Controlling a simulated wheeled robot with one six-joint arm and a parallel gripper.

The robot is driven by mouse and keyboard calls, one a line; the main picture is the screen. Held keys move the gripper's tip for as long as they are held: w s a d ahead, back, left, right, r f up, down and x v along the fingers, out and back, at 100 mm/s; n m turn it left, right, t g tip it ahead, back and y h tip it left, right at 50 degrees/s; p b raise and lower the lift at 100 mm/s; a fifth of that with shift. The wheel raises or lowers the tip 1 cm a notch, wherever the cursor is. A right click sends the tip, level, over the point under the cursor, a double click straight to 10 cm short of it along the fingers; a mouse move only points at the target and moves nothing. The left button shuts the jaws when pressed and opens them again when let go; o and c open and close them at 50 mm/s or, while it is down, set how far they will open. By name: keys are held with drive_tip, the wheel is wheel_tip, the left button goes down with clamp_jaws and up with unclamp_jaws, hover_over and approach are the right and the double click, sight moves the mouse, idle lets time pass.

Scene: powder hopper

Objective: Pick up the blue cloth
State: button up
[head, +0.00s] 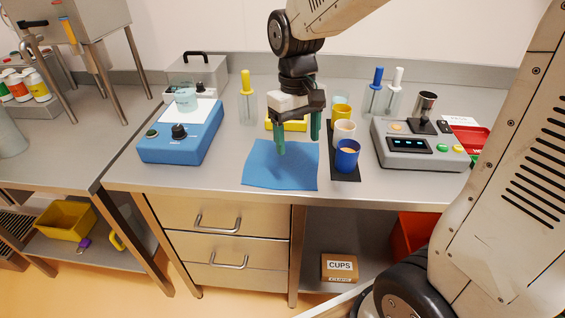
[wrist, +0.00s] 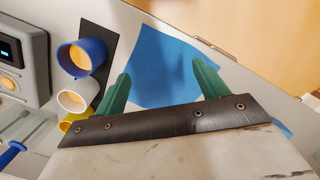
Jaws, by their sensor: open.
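The blue cloth (head: 270,166) lies flat on the steel counter, near its front edge, left of the row of cups. My gripper (head: 298,145) points down above the cloth's back part, with its green fingers spread apart and nothing between them. In the wrist view the cloth (wrist: 160,65) shows between and beyond the two fingertips of my gripper (wrist: 162,72). Part of the cloth is hidden behind the fingers and the dark bar. I cannot tell whether the fingertips touch the counter.
A blue cup (head: 347,155), a white cup and a yellow cup stand on a black mat just right of the cloth. A blue device (head: 181,138) stands left, a grey device (head: 420,145) right. A yellow object (head: 290,124) is behind my gripper. The counter between cloth and blue device is clear.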

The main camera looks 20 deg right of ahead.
drive_tip(key=n+t, duration=0.1)
hover_over(282, 163)
drive_tip(key=shift+f, duration=5.25)
clamp_jaws()
wheel_tip(282, 163, up, 12)
wheel_tip(282, 163, up, 9)
